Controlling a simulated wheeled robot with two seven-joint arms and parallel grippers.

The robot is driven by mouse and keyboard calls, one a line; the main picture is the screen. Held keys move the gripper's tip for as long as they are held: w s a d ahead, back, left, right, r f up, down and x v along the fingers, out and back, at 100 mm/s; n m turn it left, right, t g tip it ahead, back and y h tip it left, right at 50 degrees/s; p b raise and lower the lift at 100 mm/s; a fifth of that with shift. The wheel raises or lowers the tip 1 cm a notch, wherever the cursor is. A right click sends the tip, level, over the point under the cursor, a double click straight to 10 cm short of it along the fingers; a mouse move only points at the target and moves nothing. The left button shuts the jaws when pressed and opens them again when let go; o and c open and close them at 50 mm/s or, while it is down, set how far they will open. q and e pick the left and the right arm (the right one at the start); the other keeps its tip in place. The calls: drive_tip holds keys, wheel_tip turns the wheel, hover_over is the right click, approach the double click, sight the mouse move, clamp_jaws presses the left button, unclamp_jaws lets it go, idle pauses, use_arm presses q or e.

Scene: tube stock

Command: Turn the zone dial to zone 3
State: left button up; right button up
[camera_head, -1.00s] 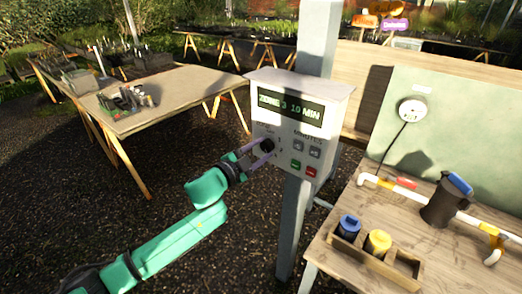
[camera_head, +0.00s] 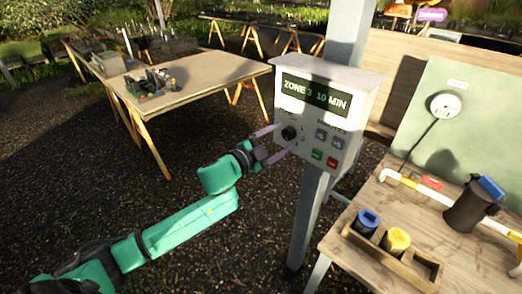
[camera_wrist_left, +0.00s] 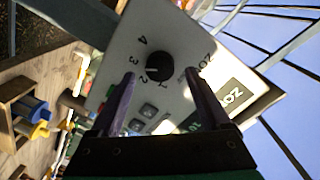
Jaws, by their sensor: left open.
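The control box (camera_head: 325,112) is mounted on a grey post, and its display (camera_head: 314,95) reads "ZONE 3 10 MIN". The round black zone dial (camera_head: 289,132) is on its front; it also shows in the left wrist view (camera_wrist_left: 159,66), with numbers 1 to 4 around it. A pale mark on the dial faces the side with 3 and 2; the exact angle is hard to read. My left gripper (camera_head: 279,141) is open and empty in front of the dial. In the left wrist view its fingers (camera_wrist_left: 160,76) stand apart with the dial between and beyond them. My right gripper is not in view.
Several buttons (camera_head: 326,147) sit right of the dial. A wooden bench (camera_head: 350,262) at right holds a divided tray (camera_head: 395,262) with blue- and yellow-topped items, and a dark jug (camera_head: 468,208). Another table (camera_head: 200,85) stands behind at left. Gravel floor is open around my arm.

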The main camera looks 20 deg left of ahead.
use_arm(q)
drive_tip(key=b+v, duration=0.3)
drive_tip(key=v, duration=0.9)
drive_tip(key=shift+s, duration=0.45)
drive_tip(key=shift+w+a, duration=0.1)
